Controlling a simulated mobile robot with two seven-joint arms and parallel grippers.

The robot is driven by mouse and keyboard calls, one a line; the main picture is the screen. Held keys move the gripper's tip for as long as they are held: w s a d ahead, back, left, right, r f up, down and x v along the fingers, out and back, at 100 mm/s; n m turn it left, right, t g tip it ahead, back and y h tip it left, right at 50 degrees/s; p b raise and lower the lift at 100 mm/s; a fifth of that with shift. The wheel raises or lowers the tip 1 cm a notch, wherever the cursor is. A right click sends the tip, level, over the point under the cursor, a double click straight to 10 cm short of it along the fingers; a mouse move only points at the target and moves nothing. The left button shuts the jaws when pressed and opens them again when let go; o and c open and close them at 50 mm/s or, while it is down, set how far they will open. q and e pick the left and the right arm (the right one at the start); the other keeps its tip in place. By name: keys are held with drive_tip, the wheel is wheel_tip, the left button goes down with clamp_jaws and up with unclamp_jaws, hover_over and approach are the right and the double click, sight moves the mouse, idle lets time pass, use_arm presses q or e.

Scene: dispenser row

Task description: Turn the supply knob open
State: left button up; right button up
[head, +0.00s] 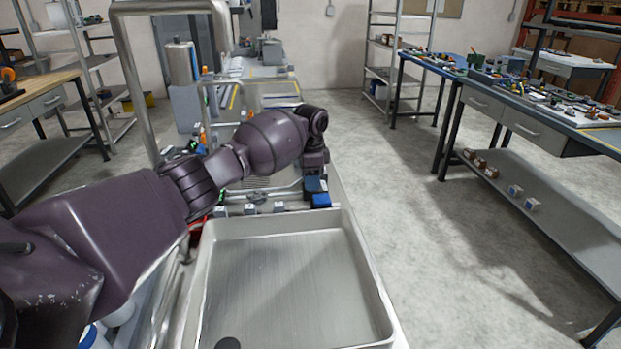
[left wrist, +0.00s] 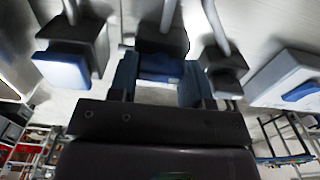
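My left arm reaches across the head view, its gripper (head: 316,188) low over the far edge of the metal basin beside blue parts. In the left wrist view my left gripper (left wrist: 160,74) has its two blue-faced fingers on either side of a blue-fronted piece (left wrist: 160,62), with a dark housing (left wrist: 160,38) and a pipe behind it. This looks like the knob, but its marking is not readable. The fingers are very close to its sides; whether they press on it is unclear. My right gripper is not in view.
Similar dark housings stand close by: one with a blue front (left wrist: 62,68) on the left, another (left wrist: 222,66) on the right. A grey box (left wrist: 290,78) is farther right. The metal basin (head: 375,290) lies in front of the dispenser row. Open floor (head: 450,260) is on the right.

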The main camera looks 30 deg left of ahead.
use_arm(q)
drive_tip(key=shift+c, duration=1.3)
